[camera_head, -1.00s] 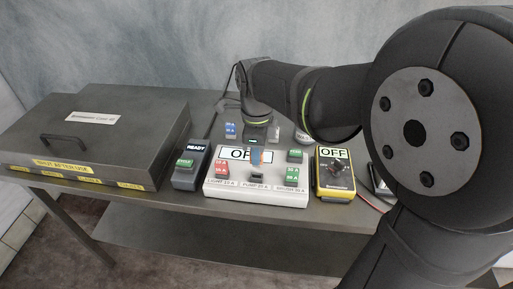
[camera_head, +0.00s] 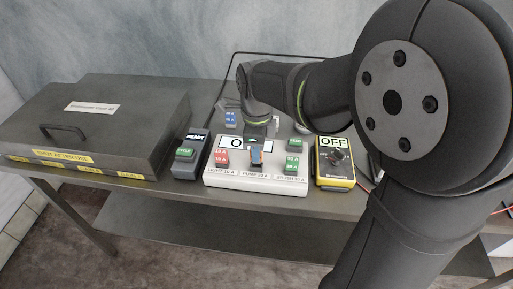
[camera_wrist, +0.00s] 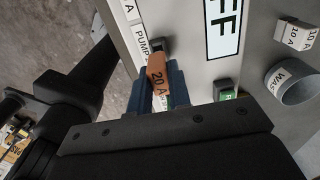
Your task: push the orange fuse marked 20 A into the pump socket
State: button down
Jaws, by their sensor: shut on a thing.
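The orange fuse marked 20 A (camera_wrist: 157,76) is held between the blue fingertips of my gripper (camera_wrist: 160,88) in the wrist view. The fuse (camera_head: 256,157) and my gripper (camera_head: 256,154) also show over the middle of the white panel in the head view. The dark pump socket (camera_wrist: 158,47), beside the PUMP label, lies right at the fuse's far end. I cannot tell whether the fuse touches it or is partly in it. The socket is mostly hidden behind the fuse in the head view.
The READY box (camera_head: 190,158) stands left, the yellow switch box (camera_head: 334,176) right. A waste cup (camera_wrist: 297,86) stands behind. A large grey case (camera_head: 95,125) fills the left.

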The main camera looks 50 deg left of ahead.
jog(key=shift+f, duration=1.3)
dwell(0.6)
jog(key=c, duration=1.3)
grip_release()
jog(key=shift+o, duration=0.2)
jog(key=shift+r, duration=0.1)
notch_tip(320, 180, up, 17)
jog(key=shift+r, duration=0.15)
notch_tip(320, 180, down, 17)
jog(key=shift+f, duration=0.2)
jog(key=shift+r, duration=0.1)
jog(key=shift+r, duration=0.1)
